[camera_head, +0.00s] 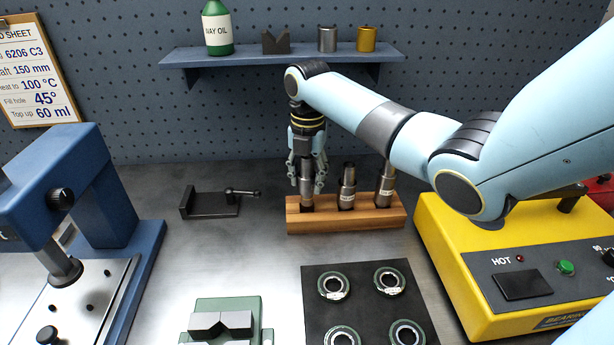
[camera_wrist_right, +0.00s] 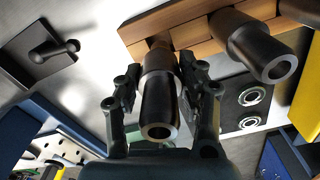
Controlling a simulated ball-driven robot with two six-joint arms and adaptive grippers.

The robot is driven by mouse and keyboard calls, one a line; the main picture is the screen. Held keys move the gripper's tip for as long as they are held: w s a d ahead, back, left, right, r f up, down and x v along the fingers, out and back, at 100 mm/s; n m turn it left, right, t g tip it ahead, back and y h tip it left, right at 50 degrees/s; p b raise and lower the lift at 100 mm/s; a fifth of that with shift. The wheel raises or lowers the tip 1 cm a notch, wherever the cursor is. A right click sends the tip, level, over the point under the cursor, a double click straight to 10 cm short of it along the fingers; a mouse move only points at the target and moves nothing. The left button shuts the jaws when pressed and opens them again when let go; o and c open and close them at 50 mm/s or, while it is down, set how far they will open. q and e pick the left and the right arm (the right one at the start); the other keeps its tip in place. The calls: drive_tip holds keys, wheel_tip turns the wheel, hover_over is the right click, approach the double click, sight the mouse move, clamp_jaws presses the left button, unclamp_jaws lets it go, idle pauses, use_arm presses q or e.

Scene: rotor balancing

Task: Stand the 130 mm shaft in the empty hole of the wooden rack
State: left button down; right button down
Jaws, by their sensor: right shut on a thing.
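The wooden rack (camera_head: 365,222) stands on the bench, and its edge shows in the right wrist view (camera_wrist_right: 185,32). My right gripper (camera_head: 306,183) points down over the rack's left end. It is shut on a dark metal shaft (camera_wrist_right: 159,100), which stands upright between the fingers. The held shaft's lower end (camera_head: 307,204) meets the rack at its left hole; how deep it sits is hidden. A middle shaft (camera_head: 347,185) and a right shaft (camera_head: 386,185) stand in the rack, each with a pale label too small to read. My left gripper is out of view.
A yellow heater (camera_head: 440,260) is close to the rack's right. A black mat (camera_head: 365,300) with several bearings lies in front. A blue press (camera_head: 90,200) and a small dark vise (camera_head: 210,205) are left. A shelf (camera_head: 270,56) hangs behind my right arm.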

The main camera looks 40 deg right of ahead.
sight(307, 193)
drive_tip(key=shift+f+b, duration=1.3)
drive_tip(key=shift+f, duration=0.9)
drive_tip(key=c, duration=0.7)
unclamp_jaws()
drive_tip(key=shift+f, duration=0.1)
drive_tip(key=shift+c, duration=0.5)
